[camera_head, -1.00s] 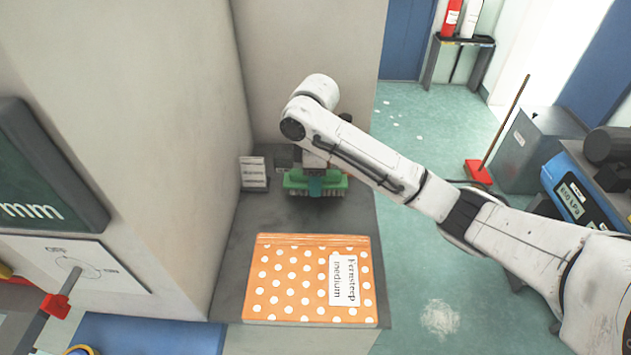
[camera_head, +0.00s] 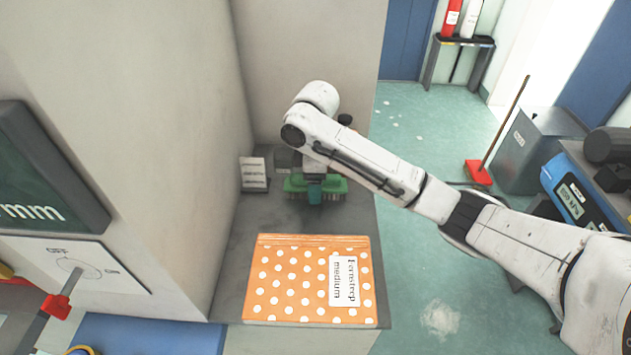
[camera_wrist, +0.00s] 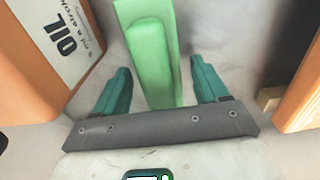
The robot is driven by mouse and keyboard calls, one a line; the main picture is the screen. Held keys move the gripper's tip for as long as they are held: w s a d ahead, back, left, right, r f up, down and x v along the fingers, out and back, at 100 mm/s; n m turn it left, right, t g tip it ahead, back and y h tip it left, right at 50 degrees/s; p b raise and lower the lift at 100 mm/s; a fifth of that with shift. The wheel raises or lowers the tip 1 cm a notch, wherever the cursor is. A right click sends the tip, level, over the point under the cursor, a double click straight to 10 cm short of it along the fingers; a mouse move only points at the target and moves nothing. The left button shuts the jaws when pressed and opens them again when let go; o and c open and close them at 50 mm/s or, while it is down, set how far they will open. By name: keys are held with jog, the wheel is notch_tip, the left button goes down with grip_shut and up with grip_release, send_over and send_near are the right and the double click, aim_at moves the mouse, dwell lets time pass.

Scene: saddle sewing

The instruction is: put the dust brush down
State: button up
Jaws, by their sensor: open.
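The dust brush (camera_head: 331,186) is green with bristles underneath. It stands on the grey counter top (camera_head: 232,262), beyond the orange dotted packet, with its bristles down. In the wrist view the green brush (camera_wrist: 152,60) lies between the two teal fingers of my gripper (camera_wrist: 163,88), with a gap on each side. My gripper also shows in the head view (camera_head: 314,190), at the brush and in front of its middle. The jaws are open. My arm hides part of what lies behind the brush.
The orange dotted packet (camera_head: 290,280) labelled "Fernsteep medium" lies nearer on the counter. A small sign (camera_head: 254,174) stands left of the brush by the wall. An orange box labelled OIL (camera_wrist: 40,45) is close to the left finger, and another orange thing (camera_wrist: 303,95) is at right.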

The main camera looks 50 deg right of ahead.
notch_tip(320, 180, up, 12)
jog(key=p, duration=0.2)
jog(key=shift+r, duration=0.15)
dwell(0.5)
